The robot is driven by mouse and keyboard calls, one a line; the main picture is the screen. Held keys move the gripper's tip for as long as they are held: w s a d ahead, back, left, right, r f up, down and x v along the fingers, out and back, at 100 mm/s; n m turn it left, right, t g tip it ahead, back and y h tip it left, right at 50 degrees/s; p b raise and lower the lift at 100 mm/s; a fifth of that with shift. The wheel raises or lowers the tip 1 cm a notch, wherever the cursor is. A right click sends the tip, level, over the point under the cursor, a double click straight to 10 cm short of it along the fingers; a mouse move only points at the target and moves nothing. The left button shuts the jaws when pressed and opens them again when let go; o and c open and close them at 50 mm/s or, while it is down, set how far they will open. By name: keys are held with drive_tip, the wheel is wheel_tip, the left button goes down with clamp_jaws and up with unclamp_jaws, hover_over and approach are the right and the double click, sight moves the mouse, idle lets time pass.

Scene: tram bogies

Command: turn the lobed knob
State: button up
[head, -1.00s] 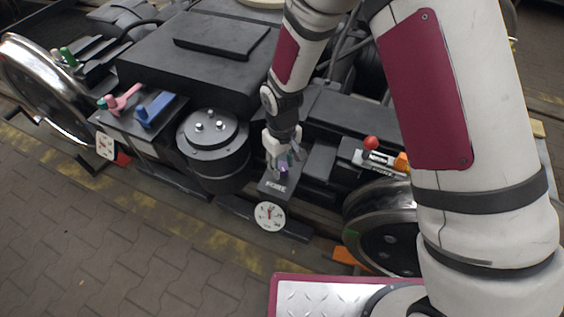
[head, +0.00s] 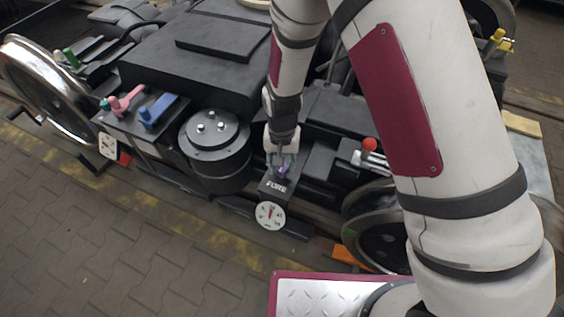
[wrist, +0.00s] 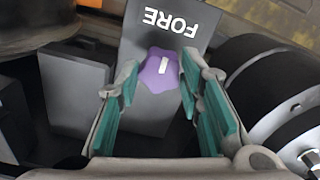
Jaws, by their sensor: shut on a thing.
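The lobed knob is purple with a white mark on top. In the wrist view the knob (wrist: 160,70) sits on a dark grey block lettered FORE (wrist: 168,28). In the head view the knob (head: 283,171) is a small purple patch below my gripper (head: 281,160). In the wrist view my gripper (wrist: 158,85) has its teal-padded fingers on either side of the knob, shut on it. The pads hide the knob's sides. The white mark points roughly up and down in the wrist view.
A white dial (head: 270,215) is in front of the block. A black cylinder (head: 214,150) stands to the left. A red-ball lever (head: 369,145) and a wheel (head: 375,235) are to the right. Blue (head: 157,110) and pink (head: 126,100) handles are further left.

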idle(0.3)
drive_tip(key=o, duration=1.2)
drive_tip(key=shift+c, duration=0.2)
drive_tip(key=shift+r, duration=0.1)
wheel_tip(320, 180, up, 12)
